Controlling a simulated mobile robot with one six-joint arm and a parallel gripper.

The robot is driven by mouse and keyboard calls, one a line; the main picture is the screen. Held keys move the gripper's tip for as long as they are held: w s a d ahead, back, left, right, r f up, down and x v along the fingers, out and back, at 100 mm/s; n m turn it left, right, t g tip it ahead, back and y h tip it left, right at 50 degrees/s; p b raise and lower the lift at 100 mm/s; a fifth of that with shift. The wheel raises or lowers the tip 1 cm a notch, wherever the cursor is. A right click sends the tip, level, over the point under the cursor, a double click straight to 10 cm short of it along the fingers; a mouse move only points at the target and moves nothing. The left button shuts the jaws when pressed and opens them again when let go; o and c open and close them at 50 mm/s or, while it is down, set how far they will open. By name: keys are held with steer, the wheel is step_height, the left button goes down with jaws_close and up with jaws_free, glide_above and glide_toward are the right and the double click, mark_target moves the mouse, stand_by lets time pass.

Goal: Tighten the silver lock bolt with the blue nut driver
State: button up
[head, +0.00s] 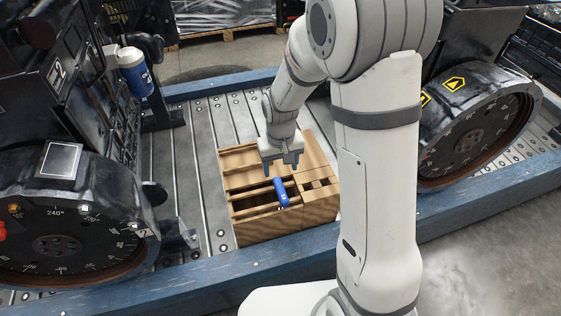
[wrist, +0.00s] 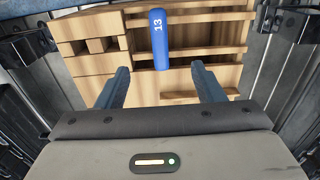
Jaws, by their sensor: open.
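The blue nut driver (head: 281,192) lies or stands in a slot of the wooden tool box, with its handle showing above the slats. In the wrist view the blue handle (wrist: 159,38) bears the number 13, and its lower end lies ahead of the gap between my fingers. My gripper (head: 280,168) is open and empty above the box. Its two dark fingers (wrist: 160,78) are spread apart in the wrist view, with the handle between their lines but apart from them. The driver's shaft is hidden. I cannot make out the silver lock bolt in either view.
The wooden box (head: 318,215) has several compartments and stands on a grey slatted deck (head: 185,185) with blue edge beams (head: 240,262). A dark engine with a graduated wheel (head: 62,225) stands at left, another (head: 475,125) at right. A blue canister (head: 135,75) sits on the left engine.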

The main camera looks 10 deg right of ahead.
mark_target(280, 188)
steer(key=shift+f+b, duration=3.8)
steer(key=shift+f, duration=1.55)
steer(key=shift+d, duration=0.1)
jaws_close()
steer(key=shift+r, duration=0.1)
step_height(280, 188, up, 16)
steer(key=p, duration=1.2)
steer(key=shift+w, duration=0.1)
